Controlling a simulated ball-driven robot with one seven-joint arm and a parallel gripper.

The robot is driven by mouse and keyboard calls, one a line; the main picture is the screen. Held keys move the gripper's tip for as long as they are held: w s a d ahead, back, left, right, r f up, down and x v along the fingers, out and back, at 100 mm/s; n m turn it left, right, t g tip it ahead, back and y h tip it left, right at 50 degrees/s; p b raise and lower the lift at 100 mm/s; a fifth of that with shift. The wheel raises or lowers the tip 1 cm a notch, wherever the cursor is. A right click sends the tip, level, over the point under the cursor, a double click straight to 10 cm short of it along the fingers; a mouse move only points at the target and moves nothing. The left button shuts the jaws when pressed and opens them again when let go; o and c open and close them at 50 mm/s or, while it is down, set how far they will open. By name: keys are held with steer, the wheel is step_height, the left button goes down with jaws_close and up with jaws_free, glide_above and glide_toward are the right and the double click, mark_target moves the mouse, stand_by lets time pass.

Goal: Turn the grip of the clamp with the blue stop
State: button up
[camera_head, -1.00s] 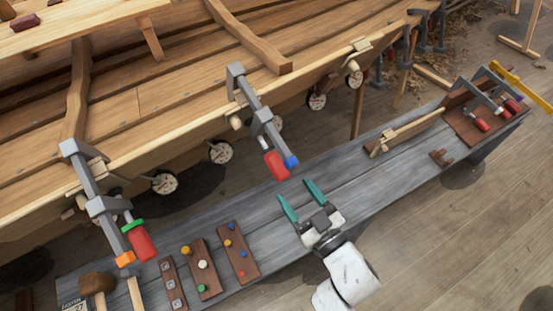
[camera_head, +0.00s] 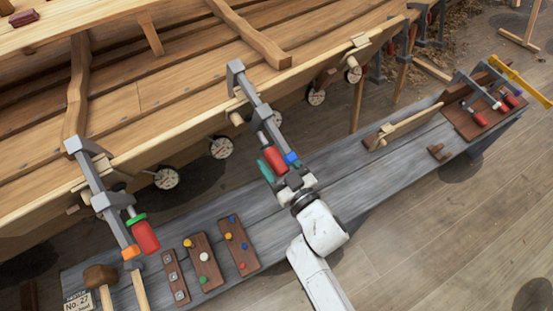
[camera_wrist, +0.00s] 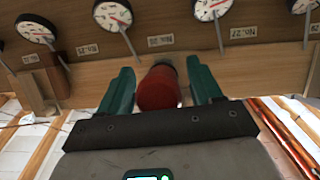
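The clamp with the blue stop (camera_head: 258,95) hangs on the hull's upper edge in the head view. Its blue stop (camera_head: 291,158) is at the lower end of the bar, beside the red grip (camera_head: 274,160). My gripper (camera_head: 277,168) is at this grip from below, with one teal finger showing at the grip's left; the other is mostly hidden. In the wrist view, the red grip (camera_wrist: 159,88) lies between the two teal fingers of my gripper (camera_wrist: 162,78). The fingers are open, with narrow gaps showing on both sides of the grip.
A second clamp (camera_head: 97,190) with an orange stop, green ring and red grip hangs at the left. The grey bench (camera_head: 350,185) holds pegged boards (camera_head: 238,245), a mallet (camera_head: 100,277) and small clamps (camera_head: 480,116). Dials (camera_head: 221,147) hang along the hull.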

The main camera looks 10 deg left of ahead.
steer(key=c, duration=0.9)
steer(key=shift+f+b, duration=0.2)
steer(key=shift+b, duration=0.95)
steer(key=b, duration=0.1)
steer(key=n+b, duration=0.1)
steer(key=shift+d+f+t+h+b, duration=0.1)
steer(key=shift+f+t+h+b, duration=0.1)
steer(key=shift+t+h+b, duration=0.15)
steer(key=n+t+h+b, duration=0.1)
steer(key=b, duration=0.6)
steer(key=n+t+h+b, duration=0.1)
steer(key=n+b, duration=0.1)
steer(key=b, duration=0.5)
steer(key=shift+r, duration=0.2)
steer(key=shift+r+n+t+h+b, duration=0.15)
steer(key=shift+n+t+h+b, duration=0.25)
steer(key=shift+b, duration=0.6)
steer(key=shift+r+n+b, duration=0.2)
steer(key=shift+n+b, duration=0.1)
